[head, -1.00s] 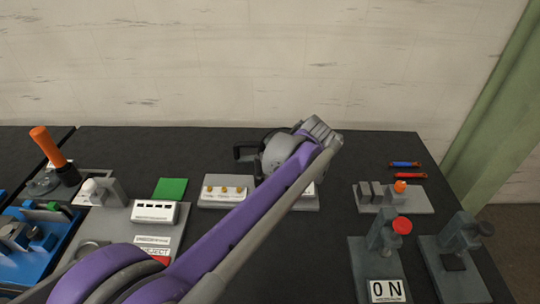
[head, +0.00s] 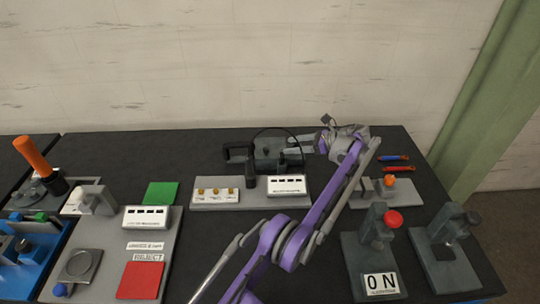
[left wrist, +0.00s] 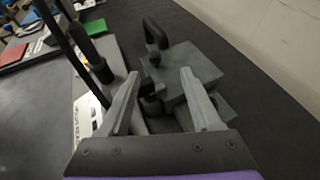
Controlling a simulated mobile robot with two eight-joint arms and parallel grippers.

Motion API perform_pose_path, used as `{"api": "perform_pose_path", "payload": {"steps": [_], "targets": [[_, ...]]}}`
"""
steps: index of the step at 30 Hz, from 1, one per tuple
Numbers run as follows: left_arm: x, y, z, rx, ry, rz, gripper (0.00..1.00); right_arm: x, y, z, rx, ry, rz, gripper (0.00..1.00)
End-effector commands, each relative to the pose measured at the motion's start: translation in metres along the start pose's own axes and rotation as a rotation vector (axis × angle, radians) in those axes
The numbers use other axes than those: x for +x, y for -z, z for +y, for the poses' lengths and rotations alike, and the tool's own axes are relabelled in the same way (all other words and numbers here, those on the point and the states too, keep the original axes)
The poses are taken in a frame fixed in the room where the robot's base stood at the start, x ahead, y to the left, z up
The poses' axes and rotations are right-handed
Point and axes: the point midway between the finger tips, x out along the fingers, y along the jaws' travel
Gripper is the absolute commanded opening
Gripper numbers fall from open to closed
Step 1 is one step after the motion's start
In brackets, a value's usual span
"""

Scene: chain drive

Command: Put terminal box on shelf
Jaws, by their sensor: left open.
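A dark grey block (head: 278,148) with a black handle (head: 236,152) stands behind a grey panel at the back of the table; it may be the terminal box, but I cannot be sure. In the left wrist view, the block (left wrist: 197,68) lies just beyond my fingers, with the handle (left wrist: 155,34) at its far side. My left gripper (head: 324,134) is at the right end of the block, its fingers open (left wrist: 160,98). A small dark knob shows between the fingers, not clearly gripped. No shelf is recognisable. My right gripper is not in view.
The grey panel (head: 230,206) has brass knobs and a white label block. A thin black cable arches over the dark block. A fixture with an orange knob (head: 389,180), two screwdriver-like tools and grey stands (head: 377,238) are at right. A reject station (head: 140,280) is at left.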

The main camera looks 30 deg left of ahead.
Motion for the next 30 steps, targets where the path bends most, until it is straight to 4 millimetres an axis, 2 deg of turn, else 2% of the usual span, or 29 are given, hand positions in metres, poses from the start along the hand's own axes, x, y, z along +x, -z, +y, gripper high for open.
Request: {"api": "perform_pose_path", "payload": {"steps": [6,14,21,25,30], "targets": [[0.038,0.004,0.002,0.002,-0.005,-0.003,0.65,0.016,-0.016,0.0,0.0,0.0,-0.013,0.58],[0.058,0.002,0.003,0.0,-0.002,-0.001,0.65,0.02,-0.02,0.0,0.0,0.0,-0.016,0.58],[0.092,0.003,0.009,-0.001,-0.004,-0.001,0.65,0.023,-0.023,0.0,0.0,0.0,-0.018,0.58],[0.103,0.003,0.009,0.0,-0.001,-0.001,0.65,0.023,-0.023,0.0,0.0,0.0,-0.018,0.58],[0.105,0.003,0.009,0.0,0.0,-0.001,0.65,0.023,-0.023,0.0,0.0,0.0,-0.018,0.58]]}}
